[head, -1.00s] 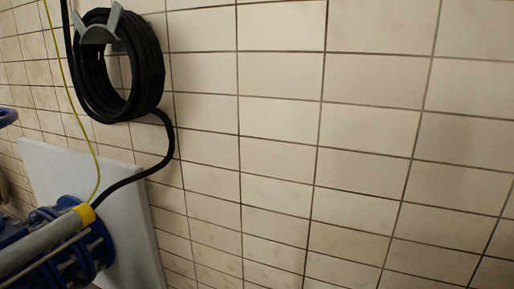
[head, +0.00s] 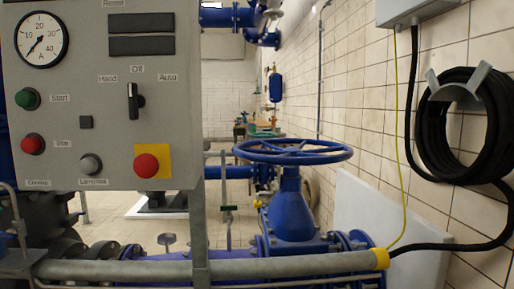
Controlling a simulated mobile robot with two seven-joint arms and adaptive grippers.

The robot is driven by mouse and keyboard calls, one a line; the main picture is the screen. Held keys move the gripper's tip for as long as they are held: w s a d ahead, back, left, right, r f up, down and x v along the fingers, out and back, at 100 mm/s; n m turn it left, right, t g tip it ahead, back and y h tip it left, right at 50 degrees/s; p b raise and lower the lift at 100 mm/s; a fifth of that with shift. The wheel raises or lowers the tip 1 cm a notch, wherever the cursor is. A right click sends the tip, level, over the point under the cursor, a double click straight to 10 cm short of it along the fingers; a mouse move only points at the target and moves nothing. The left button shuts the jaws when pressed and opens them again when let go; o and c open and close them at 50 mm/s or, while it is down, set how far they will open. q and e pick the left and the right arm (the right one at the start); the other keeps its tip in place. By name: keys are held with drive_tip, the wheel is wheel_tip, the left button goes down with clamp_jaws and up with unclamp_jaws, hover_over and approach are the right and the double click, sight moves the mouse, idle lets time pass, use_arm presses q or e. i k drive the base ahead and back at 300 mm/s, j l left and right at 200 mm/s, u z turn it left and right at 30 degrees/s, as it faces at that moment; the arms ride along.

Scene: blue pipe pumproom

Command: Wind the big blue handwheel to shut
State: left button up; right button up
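The big blue handwheel (head: 293,151) lies level on top of a blue valve body (head: 290,215), right of the middle in the head view. Its rim and spokes show, and nothing touches it. The valve's lower part is hidden behind a grey horizontal pipe. Neither of my grippers shows in the head view.
A grey control panel (head: 95,95) with a gauge, buttons and a switch stands close at the left. The grey pipe (head: 130,270) crosses in front of the valve. A coiled black hose (head: 463,125) hangs on the tiled wall (head: 365,120) at the right.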

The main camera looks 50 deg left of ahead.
sight(292, 152)
drive_tip(key=u, duration=1.4)
